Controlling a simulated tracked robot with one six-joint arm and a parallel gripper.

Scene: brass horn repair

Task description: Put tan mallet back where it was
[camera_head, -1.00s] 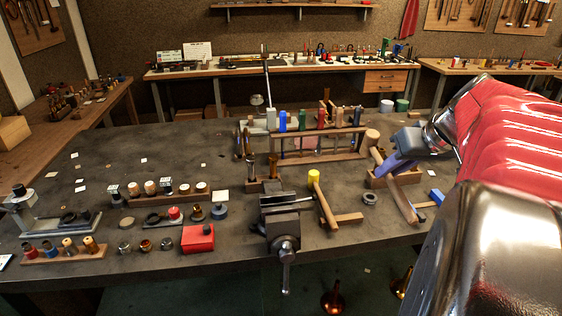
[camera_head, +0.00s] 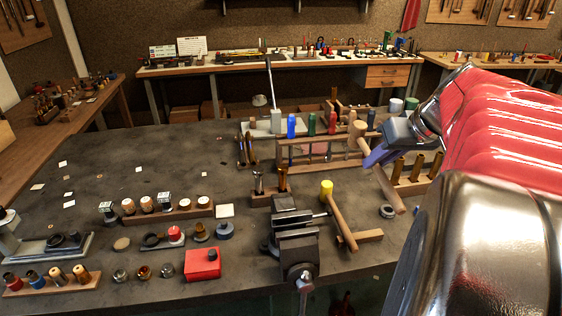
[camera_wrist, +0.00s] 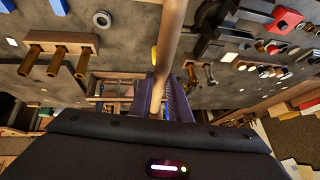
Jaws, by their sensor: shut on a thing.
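The tan mallet is in my gripper (camera_head: 376,157), whose purple fingers are shut on its handle. In the head view its pale head (camera_head: 357,129) is up at the left of the fingers, and its handle (camera_head: 389,189) slants down to the right over the bench. In the wrist view the handle (camera_wrist: 171,35) runs up from between the fingers (camera_wrist: 158,98).
A wooden block with brass tubes (camera_head: 406,181) stands right of the held handle; a grey ring (camera_head: 387,211) lies near it. A wooden rack (camera_head: 290,160) with coloured-handled tools is behind. A vise (camera_head: 296,240) sits at the front edge. The bench's left rear is mostly clear.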

